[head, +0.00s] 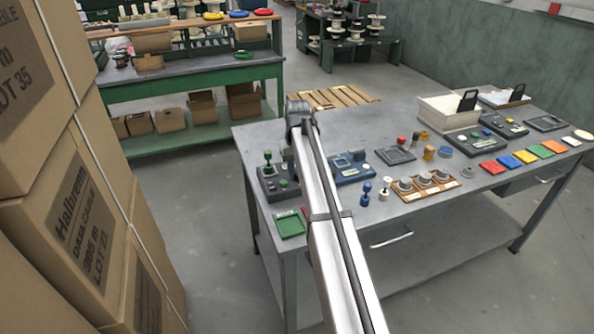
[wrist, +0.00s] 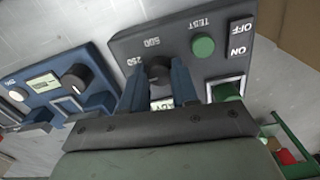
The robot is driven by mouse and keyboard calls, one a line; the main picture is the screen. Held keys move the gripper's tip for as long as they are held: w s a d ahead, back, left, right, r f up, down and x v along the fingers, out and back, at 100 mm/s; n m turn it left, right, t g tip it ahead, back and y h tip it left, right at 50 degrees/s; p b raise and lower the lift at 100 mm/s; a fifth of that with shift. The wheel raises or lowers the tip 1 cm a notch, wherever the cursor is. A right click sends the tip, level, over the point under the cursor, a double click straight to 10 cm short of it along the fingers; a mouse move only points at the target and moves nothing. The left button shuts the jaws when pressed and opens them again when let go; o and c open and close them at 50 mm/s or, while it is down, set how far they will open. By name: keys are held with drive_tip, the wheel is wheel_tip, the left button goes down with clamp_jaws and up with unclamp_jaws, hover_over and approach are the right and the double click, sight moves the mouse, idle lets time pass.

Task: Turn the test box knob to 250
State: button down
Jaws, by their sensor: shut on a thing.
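The dark grey test box (wrist: 180,32) fills the middle of the wrist view. Its face has the marks 250 and 500, a green TEST button (wrist: 203,46), and OFF and ON labels beside a green switch (wrist: 227,92). The dark round knob (wrist: 158,67) sits below these number marks. My gripper (wrist: 157,80) is shut on the knob, one blue finger on each side. I cannot tell which mark the knob points to. A small display below the knob is partly hidden by my gripper. In the head view the test box (head: 268,188) is partly covered by my arm.
A blue box (wrist: 58,82) with its own dark knob stands close to the left in the wrist view. Blue and white pegs and a wooden board (head: 425,187) stand right of my arm.

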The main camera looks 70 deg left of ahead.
drive_tip(key=m, duration=0.5)
drive_tip(key=shift+m, duration=0.7)
drive_tip(key=c, duration=0.8)
unclamp_jaws()
drive_tip(key=shift+c, duration=0.2)
wheel_tip(320, 180, up, 14)
drive_tip(key=shift+w+f, duration=0.1)
